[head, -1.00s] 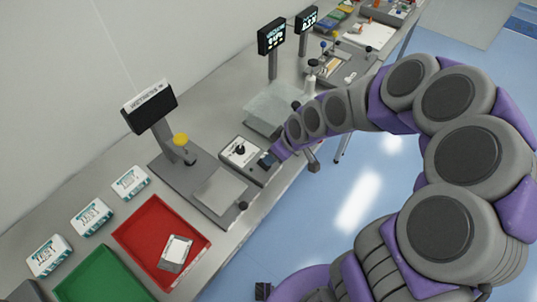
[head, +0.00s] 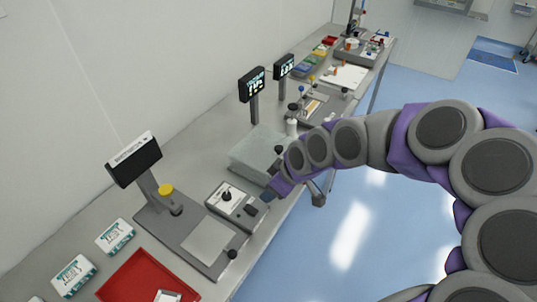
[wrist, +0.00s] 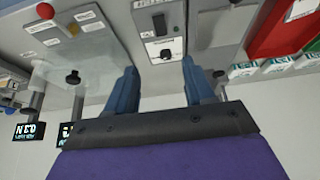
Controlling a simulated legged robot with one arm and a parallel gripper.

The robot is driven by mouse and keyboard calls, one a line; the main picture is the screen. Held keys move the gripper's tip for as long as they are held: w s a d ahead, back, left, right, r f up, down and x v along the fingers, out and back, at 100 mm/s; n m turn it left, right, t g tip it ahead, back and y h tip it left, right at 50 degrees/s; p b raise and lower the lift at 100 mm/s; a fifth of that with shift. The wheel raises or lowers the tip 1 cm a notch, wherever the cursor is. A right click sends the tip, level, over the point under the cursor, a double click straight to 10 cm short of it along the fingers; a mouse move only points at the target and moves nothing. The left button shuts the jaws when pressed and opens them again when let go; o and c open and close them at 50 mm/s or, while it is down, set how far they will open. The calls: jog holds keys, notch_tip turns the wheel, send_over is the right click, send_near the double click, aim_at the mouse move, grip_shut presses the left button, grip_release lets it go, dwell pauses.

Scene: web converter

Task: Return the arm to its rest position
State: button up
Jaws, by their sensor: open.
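My arm reaches in from the right in the head view, bent, with purple and grey links. My gripper (head: 268,196) is by the right edge of a small control box (head: 228,201) with a black knob. In the wrist view my gripper (wrist: 160,78) shows two blue fingers spread apart with nothing between them. The control box (wrist: 160,28) lies beyond the fingers there, and its knob and dark switch are visible. The exact gap between fingertips and box is hard to tell.
A display on a post (head: 135,160) stands behind a grey plate with a yellow knob (head: 166,189). A red tray (head: 130,275) and white boxes (head: 115,236) are at lower left. A clear cover (head: 262,150) stands behind the gripper. The blue floor (head: 400,95) right of the bench is open.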

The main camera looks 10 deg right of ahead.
jog(key=s+d+r+m+g+h, duration=0.1)
jog(key=s+d+r+m, duration=0.1)
jog(key=s, duration=0.7)
jog(key=s+d+r+m+g+h, duration=0.1)
jog(key=s+d+r+m+g, duration=0.1)
jog(key=s+m, duration=0.3)
jog(key=s+d+r+m+g+h, duration=0.1)
jog(key=s+d+m+g+h, duration=0.1)
jog(key=s, duration=1.1)
jog(key=shift+s+d+r+m, duration=0.25)
jog(key=shift+d+r+m, duration=0.15)
jog(key=shift+d+m, duration=0.4)
jog(key=shift+d, duration=0.15)
